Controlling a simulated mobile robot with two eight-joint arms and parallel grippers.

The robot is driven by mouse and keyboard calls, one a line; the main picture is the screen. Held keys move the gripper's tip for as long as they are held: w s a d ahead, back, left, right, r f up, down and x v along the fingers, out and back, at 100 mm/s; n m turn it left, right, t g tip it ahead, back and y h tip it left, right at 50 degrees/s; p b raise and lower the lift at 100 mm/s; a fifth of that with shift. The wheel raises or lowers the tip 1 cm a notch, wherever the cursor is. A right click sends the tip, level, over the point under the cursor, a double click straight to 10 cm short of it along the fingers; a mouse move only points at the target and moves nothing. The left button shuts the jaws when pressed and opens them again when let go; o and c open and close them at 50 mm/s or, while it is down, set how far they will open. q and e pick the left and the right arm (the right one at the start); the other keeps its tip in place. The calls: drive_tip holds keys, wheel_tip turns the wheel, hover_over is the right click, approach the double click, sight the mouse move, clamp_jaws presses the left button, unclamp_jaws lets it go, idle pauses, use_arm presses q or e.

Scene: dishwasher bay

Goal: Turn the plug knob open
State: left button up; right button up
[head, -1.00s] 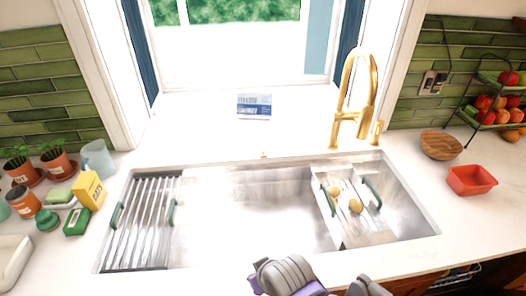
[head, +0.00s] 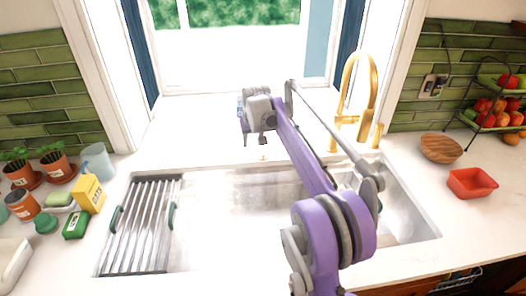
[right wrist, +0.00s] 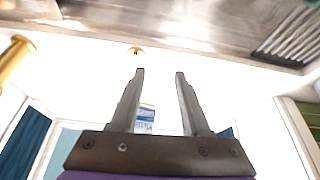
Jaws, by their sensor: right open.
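The plug knob is a small gold knob (head: 263,156) on the white counter just behind the sink's back rim. It also shows in the right wrist view as a gold knob (right wrist: 136,51), a little beyond and left of the fingertips. My right gripper (head: 256,140) reaches over the sink and points down near the knob. Its two fingers (right wrist: 160,72) are apart with nothing between them, and I see no contact with the knob. My left gripper is not in view.
The steel sink (head: 220,225) holds a ribbed rack (head: 140,222) at left. My arm largely hides its right-hand insert. A gold faucet (head: 370,85) stands behind right. A blue-and-white card (right wrist: 147,117) stands behind the knob. A red dish (head: 472,183) sits at right.

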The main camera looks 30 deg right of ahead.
drive_tip(key=m, duration=0.1)
approach(263, 152)
drive_tip(key=shift+g, duration=0.3)
drive_tip(key=x, duration=0.8)
drive_tip(key=shift+w+f, duration=0.2)
drive_tip(key=shift+w, duration=0.25)
clamp_jaws()
